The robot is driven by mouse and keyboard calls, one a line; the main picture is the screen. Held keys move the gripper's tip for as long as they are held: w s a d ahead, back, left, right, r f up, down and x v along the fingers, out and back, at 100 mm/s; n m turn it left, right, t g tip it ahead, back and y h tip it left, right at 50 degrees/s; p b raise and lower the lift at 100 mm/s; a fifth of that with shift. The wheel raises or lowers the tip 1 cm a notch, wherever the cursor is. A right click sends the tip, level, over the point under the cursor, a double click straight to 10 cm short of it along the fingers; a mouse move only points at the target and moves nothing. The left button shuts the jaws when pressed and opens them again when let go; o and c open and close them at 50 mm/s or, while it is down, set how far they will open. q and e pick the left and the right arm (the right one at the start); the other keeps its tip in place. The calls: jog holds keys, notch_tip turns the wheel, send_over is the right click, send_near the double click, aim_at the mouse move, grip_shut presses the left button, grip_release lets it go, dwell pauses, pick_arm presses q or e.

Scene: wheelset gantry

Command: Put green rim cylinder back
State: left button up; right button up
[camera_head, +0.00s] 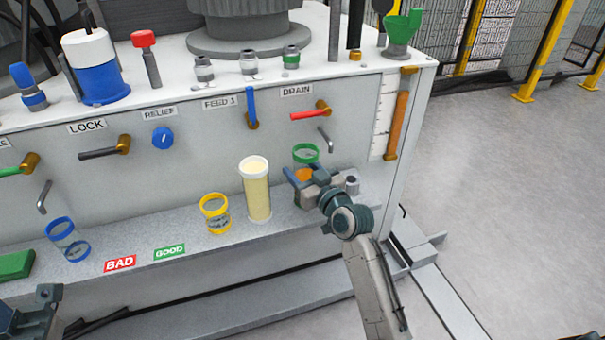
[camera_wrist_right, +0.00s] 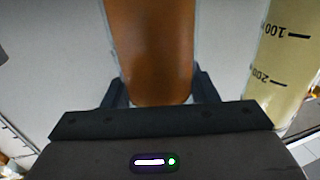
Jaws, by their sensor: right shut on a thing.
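The green rim cylinder (camera_head: 306,153) is at the right part of the ledge, just below the drain spout. It holds an orange-brown liquid. My right gripper (camera_head: 305,176) is shut around its lower part. In the right wrist view the brown cylinder (camera_wrist_right: 150,45) stands between the two dark fingers of the right gripper (camera_wrist_right: 161,88). The gripper hides its bottom, so I cannot tell whether it touches the ledge. My left gripper (camera_head: 32,322) is at the lower left corner, partly cut off, away from the cylinders.
Left of the held cylinder stand a tall white-rimmed cylinder (camera_head: 257,190) with pale liquid, a yellow-rimmed cylinder (camera_head: 216,213) and a blue-rimmed cylinder (camera_head: 67,240). BAD (camera_head: 120,263) and GOOD (camera_head: 169,252) labels mark the ledge (camera_head: 200,258). The drain lever (camera_head: 310,114) is above.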

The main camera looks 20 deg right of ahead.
jog(key=o, duration=1.2)
